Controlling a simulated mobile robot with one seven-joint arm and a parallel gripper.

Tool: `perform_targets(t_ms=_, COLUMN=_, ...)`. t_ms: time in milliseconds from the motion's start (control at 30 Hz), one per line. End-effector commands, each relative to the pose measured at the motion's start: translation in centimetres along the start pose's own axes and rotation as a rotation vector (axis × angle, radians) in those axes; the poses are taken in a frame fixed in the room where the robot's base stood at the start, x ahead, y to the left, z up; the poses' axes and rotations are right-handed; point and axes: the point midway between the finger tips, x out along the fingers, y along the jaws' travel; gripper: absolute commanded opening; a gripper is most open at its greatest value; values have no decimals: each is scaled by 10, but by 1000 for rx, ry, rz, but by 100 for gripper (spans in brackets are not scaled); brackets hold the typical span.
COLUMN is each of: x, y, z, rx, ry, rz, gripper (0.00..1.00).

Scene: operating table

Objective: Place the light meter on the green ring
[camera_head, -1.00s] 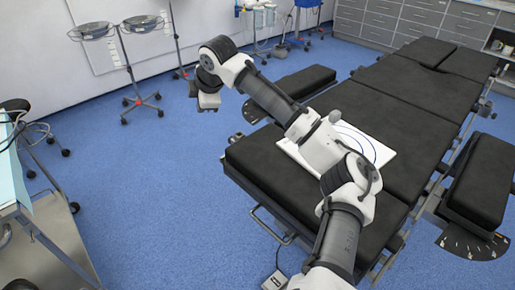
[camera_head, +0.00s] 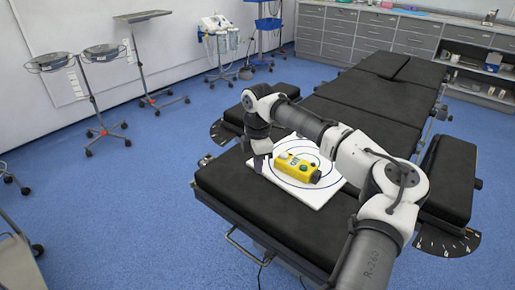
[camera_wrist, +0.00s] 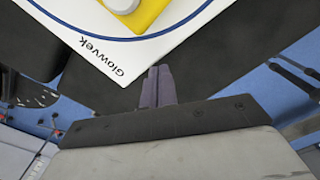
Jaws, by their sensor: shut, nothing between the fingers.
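The yellow light meter (camera_head: 305,168), with green and dark parts on top, lies on a white board (camera_head: 318,197) on the black operating table. Part of it shows at the top of the wrist view (camera_wrist: 140,14). A blue ring (camera_wrist: 95,36) on the board runs around the meter. I cannot make out a green ring; the meter covers the middle of the board. My gripper (camera_head: 259,163) is at the board's left edge, apart from the meter. Its purple fingers are together and empty in the wrist view (camera_wrist: 158,76), beside the board corner lettered "Glowvek".
The black operating table (camera_head: 375,97) stretches to the back, with a side pad (camera_head: 447,180) at right. Wheeled stands (camera_head: 100,125) are at left, and grey cabinets (camera_head: 340,32) line the back wall. Blue floor (camera_head: 130,215) is clear left of the table.

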Motion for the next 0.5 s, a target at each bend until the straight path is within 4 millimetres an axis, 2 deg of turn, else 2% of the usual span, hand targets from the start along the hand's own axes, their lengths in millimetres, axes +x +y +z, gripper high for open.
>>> perform_targets(t_ms=33, x=-6, y=0, z=14, rx=11, ry=-4, rz=4, gripper=0)
perform_targets(t_ms=200, x=-5, y=0, z=32, rx=8, ry=-2, rz=4, gripper=0)
perform_targets(t_ms=500, x=-4, y=1, z=38, rx=5, ry=-1, rz=5, gripper=0)
